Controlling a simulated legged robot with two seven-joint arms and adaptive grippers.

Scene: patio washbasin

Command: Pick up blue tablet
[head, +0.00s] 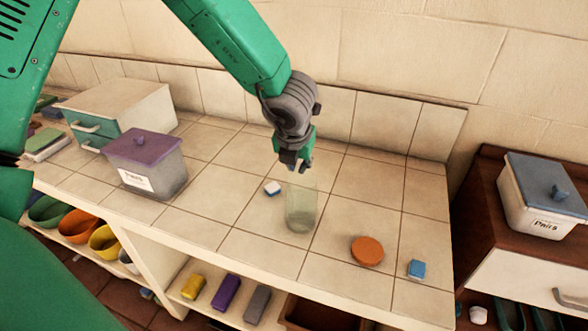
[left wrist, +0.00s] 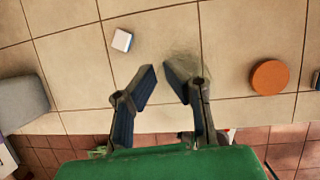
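A small blue tablet (head: 417,269) lies on the tiled counter (head: 345,275) near its front right corner. A sliver of it shows at the right edge of the left wrist view (left wrist: 316,80). A second small block, white on top with a blue side (head: 272,188), lies left of the glass; it also shows in the left wrist view (left wrist: 122,40). My left gripper (head: 294,165) hangs above the counter behind the clear glass (head: 302,210). In the left wrist view its fingers (left wrist: 161,74) are apart with nothing solid between them. My right gripper is out of view.
An orange disc (head: 367,251) lies between the glass and the blue tablet. A purple-lidded bin (head: 147,165) and a drawer box (head: 115,110) stand at the left. Bowls and coloured blocks sit on the shelf below. A blue-lidded bin (head: 540,195) stands on the right cabinet.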

